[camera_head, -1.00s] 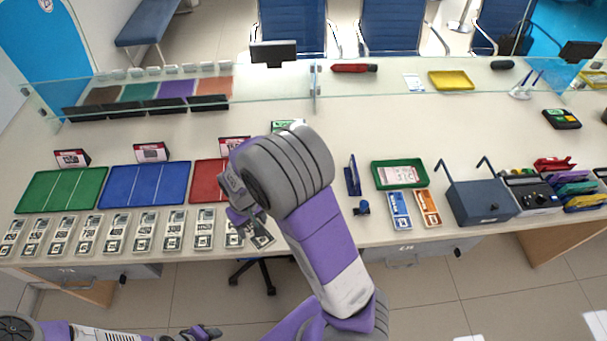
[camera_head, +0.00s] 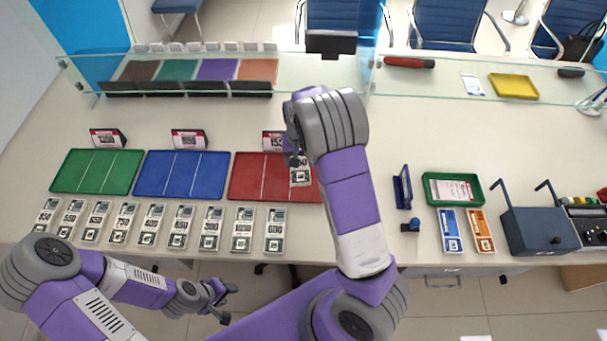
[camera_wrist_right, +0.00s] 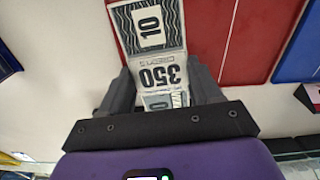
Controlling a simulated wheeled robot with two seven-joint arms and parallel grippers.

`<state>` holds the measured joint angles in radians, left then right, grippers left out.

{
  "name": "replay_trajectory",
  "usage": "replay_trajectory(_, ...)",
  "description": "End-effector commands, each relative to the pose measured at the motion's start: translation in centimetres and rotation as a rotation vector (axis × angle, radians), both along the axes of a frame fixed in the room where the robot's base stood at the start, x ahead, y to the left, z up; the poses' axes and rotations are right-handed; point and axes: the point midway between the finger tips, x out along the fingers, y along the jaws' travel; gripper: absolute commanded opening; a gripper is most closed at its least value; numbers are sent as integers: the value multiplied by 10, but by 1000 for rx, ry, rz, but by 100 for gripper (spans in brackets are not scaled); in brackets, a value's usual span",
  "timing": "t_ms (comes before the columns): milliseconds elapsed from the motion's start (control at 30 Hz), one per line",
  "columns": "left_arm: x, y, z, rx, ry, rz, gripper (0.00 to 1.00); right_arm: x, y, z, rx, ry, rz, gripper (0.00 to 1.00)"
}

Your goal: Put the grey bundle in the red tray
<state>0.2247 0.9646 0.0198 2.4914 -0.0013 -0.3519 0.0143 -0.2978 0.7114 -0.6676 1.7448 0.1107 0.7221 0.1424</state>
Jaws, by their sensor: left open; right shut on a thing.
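In the head view the bundle (camera_head: 301,175) shows over the right part of the red tray (camera_head: 258,180). The red tray (camera_wrist_right: 240,35) also shows beside the bundle in the right wrist view. Whether the bundle touches the tray is unclear. My right gripper (camera_head: 298,160) is partly hidden by its own wrist in the head view. My left gripper (camera_head: 222,302) is open and empty, low in front of the counter edge.
A blue tray (camera_head: 181,174) and a green tray (camera_head: 97,171) lie left of the red one. Price cards (camera_head: 189,139) stand behind the trays. A clear screen (camera_head: 450,85) crosses the counter behind.

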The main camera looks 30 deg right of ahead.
Motion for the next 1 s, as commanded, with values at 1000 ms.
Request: replay_trajectory(1000, 0, 0, -15, 0, -1, 0, 43, 13, -27, -104, 2, -2, -105, 26)
